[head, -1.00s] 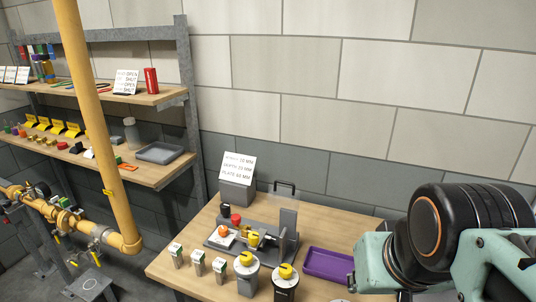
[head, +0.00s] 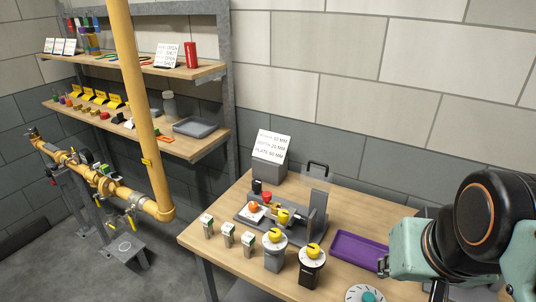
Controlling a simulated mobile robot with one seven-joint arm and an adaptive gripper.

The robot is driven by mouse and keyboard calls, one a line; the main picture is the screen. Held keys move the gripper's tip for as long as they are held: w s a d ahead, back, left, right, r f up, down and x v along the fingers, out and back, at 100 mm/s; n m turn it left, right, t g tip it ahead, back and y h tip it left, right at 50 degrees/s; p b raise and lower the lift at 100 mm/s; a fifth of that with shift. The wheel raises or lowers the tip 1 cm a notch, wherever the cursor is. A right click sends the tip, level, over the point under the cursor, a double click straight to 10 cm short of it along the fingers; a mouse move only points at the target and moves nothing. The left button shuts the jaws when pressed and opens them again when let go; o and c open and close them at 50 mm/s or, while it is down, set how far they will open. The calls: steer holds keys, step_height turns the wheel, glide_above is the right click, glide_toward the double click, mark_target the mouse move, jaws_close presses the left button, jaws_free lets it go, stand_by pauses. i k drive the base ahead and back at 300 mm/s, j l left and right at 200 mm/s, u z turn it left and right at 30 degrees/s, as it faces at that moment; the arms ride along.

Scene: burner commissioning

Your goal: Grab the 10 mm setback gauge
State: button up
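Three small upright metal blocks with white-and-green tops stand in a row near the table's front left: a left block (head: 206,226), a middle block (head: 228,236) and a right block (head: 248,244). They may be gauges, but their markings are too small to read, so I cannot tell which one is the 10 mm setback gauge. A sign (head: 272,146) behind them carries lines ending in mm values, the top one apparently 10 MM. My arm shows at the right edge, with teal and black links.
The wooden table (head: 215,262) holds a grey fixture (head: 315,215) with red and yellow parts, two yellow-knobbed cylinders (head: 274,252) (head: 312,266), a purple tray (head: 358,250) and a round dial (head: 366,294). A yellow pipe (head: 140,110) rises before the shelves at left.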

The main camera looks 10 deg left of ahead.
mark_target(248, 239)
steer(key=k+j+u, duration=0.15)
steer(key=u, duration=0.3)
steer(key=k+j+u, duration=0.2)
steer(key=u, duration=0.25)
steer(key=k+j, duration=0.05)
